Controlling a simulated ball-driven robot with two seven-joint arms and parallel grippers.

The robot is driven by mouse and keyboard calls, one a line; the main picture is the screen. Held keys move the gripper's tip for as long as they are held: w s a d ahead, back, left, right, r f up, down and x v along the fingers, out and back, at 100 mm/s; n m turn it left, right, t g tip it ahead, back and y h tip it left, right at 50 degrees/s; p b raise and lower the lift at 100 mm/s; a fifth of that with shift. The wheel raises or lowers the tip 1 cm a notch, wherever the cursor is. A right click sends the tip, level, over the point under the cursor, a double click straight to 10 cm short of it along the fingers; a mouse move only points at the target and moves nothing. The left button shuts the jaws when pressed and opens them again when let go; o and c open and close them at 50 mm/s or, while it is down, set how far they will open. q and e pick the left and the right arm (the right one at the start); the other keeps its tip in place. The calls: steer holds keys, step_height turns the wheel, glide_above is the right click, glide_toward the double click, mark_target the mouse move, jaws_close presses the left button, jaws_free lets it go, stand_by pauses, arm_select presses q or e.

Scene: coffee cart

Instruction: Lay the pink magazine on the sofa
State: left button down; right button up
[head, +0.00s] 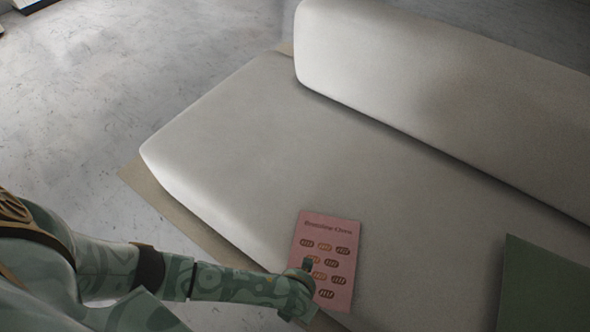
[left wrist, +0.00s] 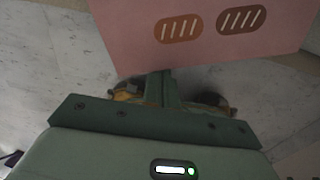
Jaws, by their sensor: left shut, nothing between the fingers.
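The pink magazine (head: 328,237), with several brown oval pictures, shows face up at the front edge of the light grey sofa (head: 240,140). Its lower part seems to reach past the seat edge; whether it rests flat on the seat I cannot tell. My left gripper (head: 307,264) is at the magazine's lower left, and its fingers overlap the magazine in the head view. In the left wrist view the fingers (left wrist: 160,78) are shut together, at the near edge of the magazine (left wrist: 120,30). My right gripper is not in view.
A dark green flat-looking item (head: 545,285) lies on the sofa at the right. The sofa's long backrest (head: 440,95) runs along the far side. The seat left of and behind the magazine is clear. A beige mat (head: 150,190) shows under the sofa on the grey floor.

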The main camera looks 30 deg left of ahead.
arm_select(q)
steer(key=shift+w, duration=0.1)
steer(key=shift+w, duration=1.6)
steer(key=shift+s, duration=0.15)
